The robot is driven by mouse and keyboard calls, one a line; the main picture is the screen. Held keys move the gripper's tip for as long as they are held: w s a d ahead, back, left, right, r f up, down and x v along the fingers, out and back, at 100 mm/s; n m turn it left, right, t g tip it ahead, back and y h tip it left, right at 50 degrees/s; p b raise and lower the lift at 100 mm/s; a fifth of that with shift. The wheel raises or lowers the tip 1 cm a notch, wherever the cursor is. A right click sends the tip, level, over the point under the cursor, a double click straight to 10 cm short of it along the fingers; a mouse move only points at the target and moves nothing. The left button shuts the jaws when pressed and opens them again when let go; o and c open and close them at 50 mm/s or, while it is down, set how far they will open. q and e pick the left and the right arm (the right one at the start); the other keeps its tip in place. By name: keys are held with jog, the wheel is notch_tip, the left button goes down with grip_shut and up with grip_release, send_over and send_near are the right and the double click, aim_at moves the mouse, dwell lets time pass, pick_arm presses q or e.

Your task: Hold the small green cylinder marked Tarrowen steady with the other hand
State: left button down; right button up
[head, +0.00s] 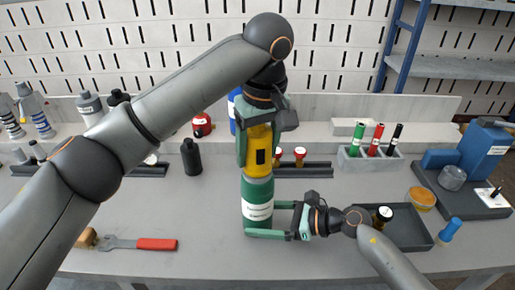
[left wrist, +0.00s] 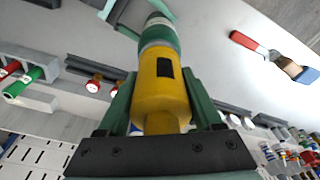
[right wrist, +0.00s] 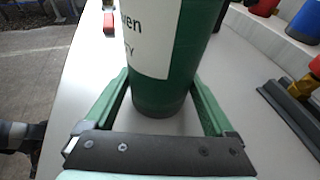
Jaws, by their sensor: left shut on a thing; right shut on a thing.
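The green cylinder (head: 257,189) stands upright on the grey table, with a white label. In the right wrist view its label ends in "en" (right wrist: 150,30); the rest is cut off. My right gripper (head: 268,220) is shut on its lower part, fingers on either side, near the table. A yellow piece with a black square (head: 259,150) sits in line on top of the cylinder. My left gripper (head: 258,135) is shut on this yellow piece from above. The left wrist view shows the yellow piece (left wrist: 160,90) between the fingers, with the green cylinder (left wrist: 158,35) beyond it.
A red-handled tool (head: 155,244) lies at the front left. A dark tray (head: 405,232) is right of my right gripper. A rack (head: 368,160) of green, red and black cylinders stands behind. A black bottle (head: 191,158) stands left. The table between the tool and cylinder is clear.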

dwell(0.3)
pick_arm(q)
jog(key=m, duration=0.4)
jog(key=shift+m+h, duration=0.4)
jog(key=shift+m, duration=0.6)
jog(key=m, duration=0.3)
jog(key=shift+m+h, duration=0.3)
jog(key=shift+m, duration=1.2)
jog(key=shift+m+h, duration=0.3)
jog(key=shift+m, duration=0.7)
jog(key=m, duration=0.4)
jog(key=shift+g, duration=0.4)
